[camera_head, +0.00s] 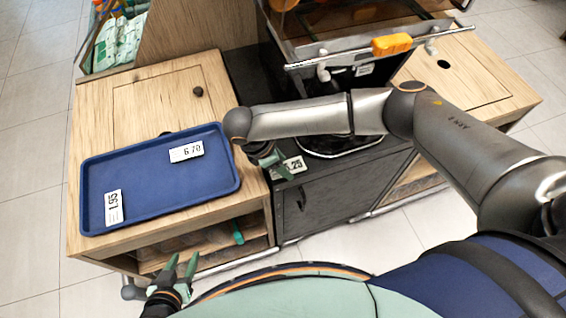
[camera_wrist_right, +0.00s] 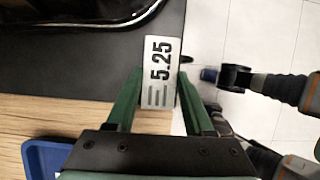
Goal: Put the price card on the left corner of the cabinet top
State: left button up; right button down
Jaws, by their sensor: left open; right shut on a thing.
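My right gripper (camera_head: 270,160) is shut on a white price card (camera_head: 288,168). In the right wrist view the card (camera_wrist_right: 160,70) reads 5.25 and sits between the green fingers (camera_wrist_right: 160,90). It is over the dark front edge of the middle section, just right of the wooden cabinet top (camera_head: 150,95); whether it touches the surface I cannot tell. My left gripper (camera_head: 178,272) is open and empty, low in front of the wooden cabinet.
A blue tray (camera_head: 150,185) covers the front of the wooden top. Two price cards lie in it, one reading 6.70 (camera_head: 187,151) and one 1.95 (camera_head: 113,207). A black knob (camera_head: 197,91) is behind the tray.

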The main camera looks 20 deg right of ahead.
jog(key=shift+f, duration=0.15)
jog(key=shift+c, duration=1.4)
grip_release()
jog(key=v, duration=1.2)
jog(key=shift+r+p, duration=0.25)
jog(key=shift+p, duration=0.05)
